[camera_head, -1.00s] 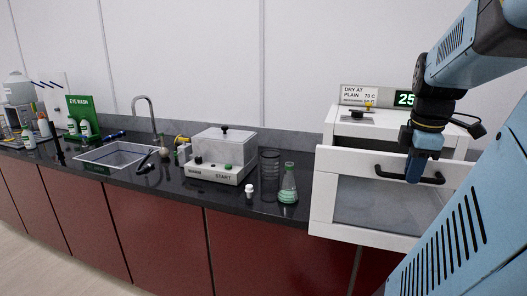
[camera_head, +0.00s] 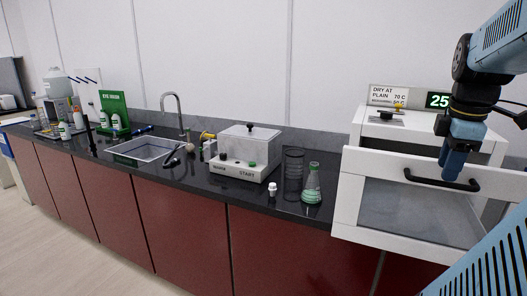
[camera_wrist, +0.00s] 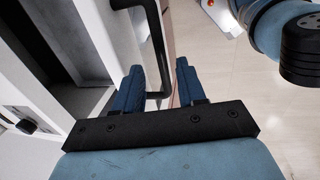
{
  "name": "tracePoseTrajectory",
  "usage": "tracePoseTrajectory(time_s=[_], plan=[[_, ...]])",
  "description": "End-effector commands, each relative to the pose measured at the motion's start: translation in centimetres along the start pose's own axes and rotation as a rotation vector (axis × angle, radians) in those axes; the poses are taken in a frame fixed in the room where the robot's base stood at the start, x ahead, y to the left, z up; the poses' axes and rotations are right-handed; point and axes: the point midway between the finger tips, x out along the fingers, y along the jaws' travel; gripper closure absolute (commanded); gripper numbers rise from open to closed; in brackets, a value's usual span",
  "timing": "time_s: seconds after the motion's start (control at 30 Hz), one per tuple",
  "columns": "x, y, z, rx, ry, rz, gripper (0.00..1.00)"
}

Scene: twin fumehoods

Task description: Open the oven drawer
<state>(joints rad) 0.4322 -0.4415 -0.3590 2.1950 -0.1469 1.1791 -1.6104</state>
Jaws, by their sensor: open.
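The white oven drawer (camera_head: 350,205) has a glass front panel and a black bar handle (camera_head: 425,180). It stands pulled out from the white oven body (camera_head: 372,127), with a dark gap behind its front in the wrist view. My gripper (camera_head: 449,176) is at the handle, pointing down. In the wrist view my gripper (camera_wrist: 160,85) is open, its two blue fingers apart. The black handle (camera_wrist: 158,60) shows between and beyond the fingers there; I cannot tell whether a finger touches it.
A green-filled flask (camera_head: 312,190), a dark wire cylinder (camera_head: 293,170) and a small white-capped item (camera_head: 272,190) stand on the counter left of the drawer. A START-labelled bath (camera_head: 245,155) and a sink (camera_head: 140,151) are further left. The floor (camera_head: 75,235) in front is clear.

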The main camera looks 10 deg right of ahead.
Motion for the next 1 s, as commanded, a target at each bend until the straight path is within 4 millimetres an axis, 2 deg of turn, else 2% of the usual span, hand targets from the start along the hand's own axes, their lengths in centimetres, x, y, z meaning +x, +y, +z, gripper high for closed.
tracePoseTrajectory(time_s=[0.3, 0.5, 0.7, 1.0], plan=[[-6.4, 0.1, 0.0, -0.002, 0.0, 0.004, 0.6], [-9.3, 0.0, 0.0, 0.0, 0.0, 0.002, 0.6], [-10.6, 0.0, 0.0, 0.0, 0.0, 0.001, 0.6], [-10.7, 0.0, -0.1, -0.001, 0.0, 0.0, 0.6]])
